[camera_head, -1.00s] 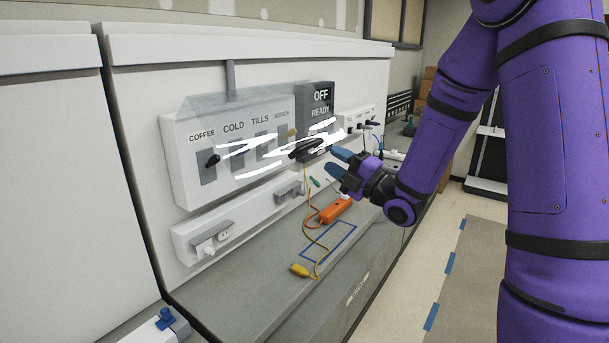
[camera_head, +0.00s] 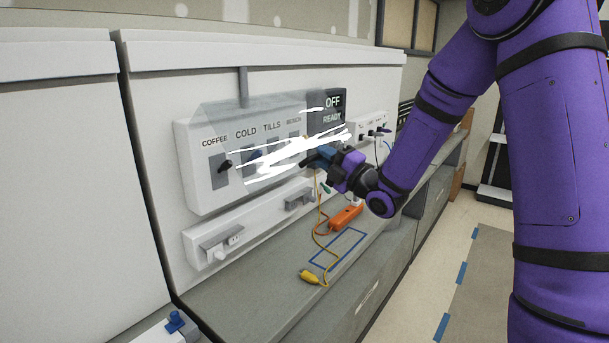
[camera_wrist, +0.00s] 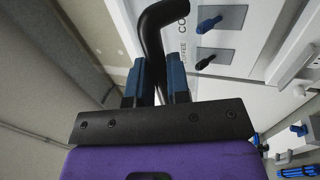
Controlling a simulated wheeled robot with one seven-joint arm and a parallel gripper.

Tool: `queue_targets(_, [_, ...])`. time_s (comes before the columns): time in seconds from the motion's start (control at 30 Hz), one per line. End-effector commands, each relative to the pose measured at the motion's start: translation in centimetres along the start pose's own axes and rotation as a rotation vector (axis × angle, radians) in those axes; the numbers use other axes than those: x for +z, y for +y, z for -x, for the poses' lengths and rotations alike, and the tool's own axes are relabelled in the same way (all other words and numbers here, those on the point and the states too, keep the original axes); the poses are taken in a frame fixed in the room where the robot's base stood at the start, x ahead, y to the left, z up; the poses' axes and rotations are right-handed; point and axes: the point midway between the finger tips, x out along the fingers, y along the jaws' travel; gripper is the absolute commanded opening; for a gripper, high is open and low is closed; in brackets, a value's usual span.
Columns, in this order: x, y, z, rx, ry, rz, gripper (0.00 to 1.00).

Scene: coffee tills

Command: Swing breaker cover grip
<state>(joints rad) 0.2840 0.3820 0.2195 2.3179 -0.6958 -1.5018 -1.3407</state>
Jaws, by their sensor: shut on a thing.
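The breaker panel (camera_head: 187,180) on the white wall cabinet has switches labelled COFFEE, COLD, TILLS and one partly obscured label. A clear breaker cover (camera_head: 250,106) sits over it, with bright white glare streaks across its front. The cover's grip (camera_wrist: 151,30) is a black curved bar; in the wrist view it runs down between my blue fingers. My gripper (camera_head: 316,159) is at the right side of the cover, and in the wrist view (camera_wrist: 158,78) its fingers are shut on the grip. In the head view the fingers mostly hide the grip.
An OFF/READY display (camera_head: 328,108) stands just right of the cover. A lower socket strip (camera_head: 212,238) is below the panel. On the grey counter (camera_head: 235,300) lie an orange power block (camera_head: 346,217), a yellow plug with cord (camera_head: 311,277) and a blue taped rectangle.

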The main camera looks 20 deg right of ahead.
Motion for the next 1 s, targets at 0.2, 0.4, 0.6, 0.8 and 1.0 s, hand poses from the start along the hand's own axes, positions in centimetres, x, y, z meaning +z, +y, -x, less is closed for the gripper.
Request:
queue_targets(0.2, [-0.1,-2.1,-0.4,0.000,0.002,-0.003,0.00])
queue_targets(0.4, [-0.1,-4.0,-0.7,0.000,0.001,-0.002,0.00])
queue_targets(0.6, [-0.1,-4.9,-0.8,0.000,0.001,-0.001,0.00])
queue_targets(0.8, [-0.1,-5.0,-0.8,-0.001,0.001,-0.001,0.00])
queue_targets(1.0, [-0.1,-5.5,-1.0,-0.003,0.001,-0.002,0.00])
